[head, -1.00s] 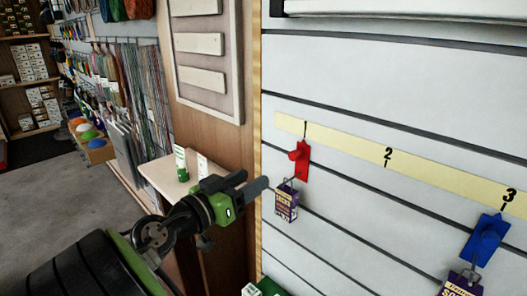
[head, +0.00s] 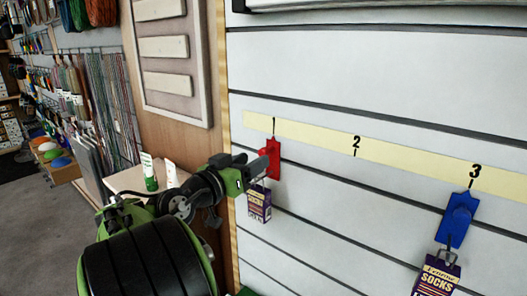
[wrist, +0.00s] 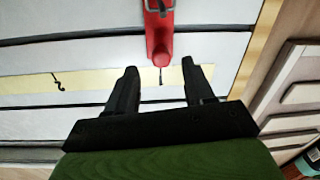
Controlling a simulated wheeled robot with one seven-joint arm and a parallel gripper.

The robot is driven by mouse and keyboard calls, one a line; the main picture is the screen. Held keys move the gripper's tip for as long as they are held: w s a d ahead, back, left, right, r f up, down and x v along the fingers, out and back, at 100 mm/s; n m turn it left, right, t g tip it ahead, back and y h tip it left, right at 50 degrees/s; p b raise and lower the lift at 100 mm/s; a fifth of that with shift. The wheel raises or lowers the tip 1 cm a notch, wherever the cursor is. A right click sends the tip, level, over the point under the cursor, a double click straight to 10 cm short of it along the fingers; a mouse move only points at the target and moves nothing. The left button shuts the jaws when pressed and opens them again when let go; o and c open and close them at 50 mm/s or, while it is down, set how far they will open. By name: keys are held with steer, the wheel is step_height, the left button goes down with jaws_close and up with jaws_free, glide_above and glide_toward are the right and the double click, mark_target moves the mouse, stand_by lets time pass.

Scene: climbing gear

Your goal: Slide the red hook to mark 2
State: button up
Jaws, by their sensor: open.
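The red hook (head: 275,160) is on the slatted white wall, just under mark 1 of the pale yellow strip (head: 310,135). A purple sock packet (head: 259,204) hangs from it. Mark 2 (head: 356,145) is to its right on the strip. My gripper (head: 262,166) is at the red hook's left side in the head view and hides part of it. In the wrist view my gripper (wrist: 159,68) is open, its two fingers apart. The red hook (wrist: 157,35) shows between and beyond the fingertips; I cannot tell if they touch it.
A blue hook (head: 457,218) with another sock packet (head: 437,277) is under mark 3 (head: 474,173). The wall between the two hooks is clear. A wooden panel with pale slats (head: 165,48) and a small shelf (head: 120,182) with bottles stand left.

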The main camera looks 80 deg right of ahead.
mark_target(263, 153)
steer(key=p+x, duration=0.2)
steer(key=x, duration=0.4)
steer(key=shift+r, duration=0.1)
steer(key=shift+w, duration=0.1)
jaws_close()
